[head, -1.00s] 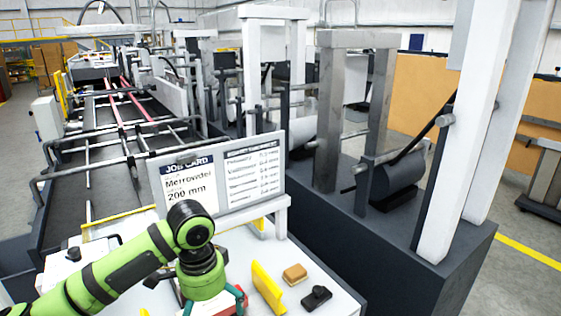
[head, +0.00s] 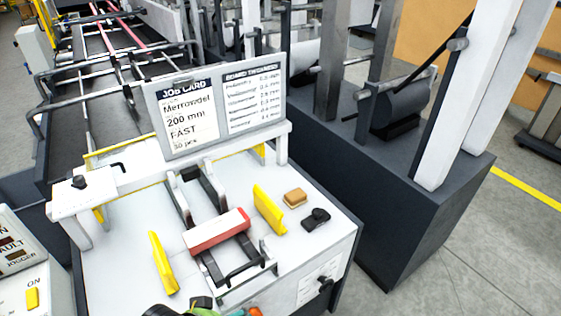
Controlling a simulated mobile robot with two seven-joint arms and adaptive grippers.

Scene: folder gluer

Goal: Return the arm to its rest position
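A sliver of my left arm, green and black, shows at the bottom edge of the head view, in front of the white worktable (head: 110,270). Small teal and orange parts of my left gripper (head: 247,312) show beside it, cut off by the frame edge. I cannot tell whether its fingers are open or shut. My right arm and gripper are out of view.
A red block (head: 217,231) lies across dark rails on the worktable, between two yellow guides (head: 162,263) (head: 268,209). A tan block (head: 295,197) and a black object (head: 315,219) lie at right. A job card board (head: 218,110) stands behind; a control panel (head: 22,268) is at left.

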